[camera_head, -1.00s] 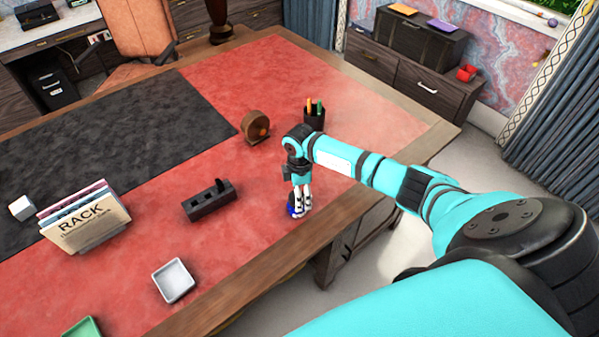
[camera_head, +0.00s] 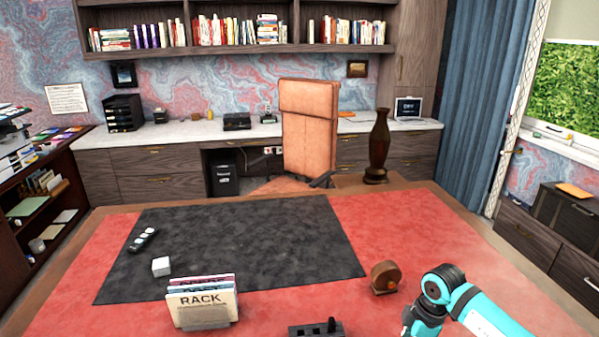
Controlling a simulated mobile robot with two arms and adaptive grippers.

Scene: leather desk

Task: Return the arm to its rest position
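My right arm (camera_head: 478,310) comes in at the lower right of the head view, over the red leather desk top (camera_head: 385,228). Its wrist is bent downward near the front of the desk. The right gripper itself is cut off by the bottom edge, so its fingers and anything in them are hidden. My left arm and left gripper are not in view.
On the desk are a rack of folders (camera_head: 202,301), a white cube (camera_head: 161,266), a dark remote (camera_head: 143,239), a brown round object (camera_head: 384,278) and a dark block (camera_head: 316,329). The black mat (camera_head: 270,235) is mostly clear. An orange chair (camera_head: 307,125) stands behind.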

